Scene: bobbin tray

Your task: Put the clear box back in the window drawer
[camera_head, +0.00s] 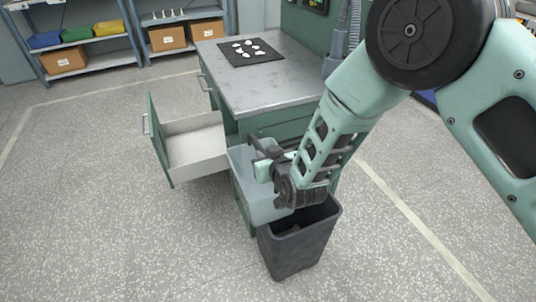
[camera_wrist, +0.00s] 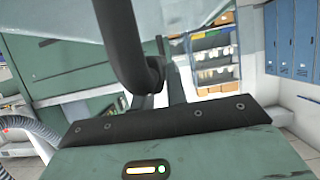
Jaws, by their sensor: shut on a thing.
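The clear box (camera_head: 258,198) is a pale, see-through container hanging from my gripper (camera_head: 266,158), in front of the green bench and partly over the bin in the head view. My gripper is shut on the box near its upper edge; my wrist hides part of it. In the wrist view the box (camera_wrist: 200,14) fills the top edge as a pale see-through sheet, beside my dark fingers (camera_wrist: 150,85). An open drawer (camera_head: 196,143) with a green front sticks out to the left of the bench, apart from the box. Its visible inside looks empty. I cannot tell whether it is the window drawer.
A dark bin (camera_head: 300,247) stands on the floor just below the box and my wrist. The metal bench top (camera_head: 265,90) carries a black mat (camera_head: 231,60) with several small white pieces. Shelves (camera_head: 100,66) stand behind. The floor left of the drawer is clear.

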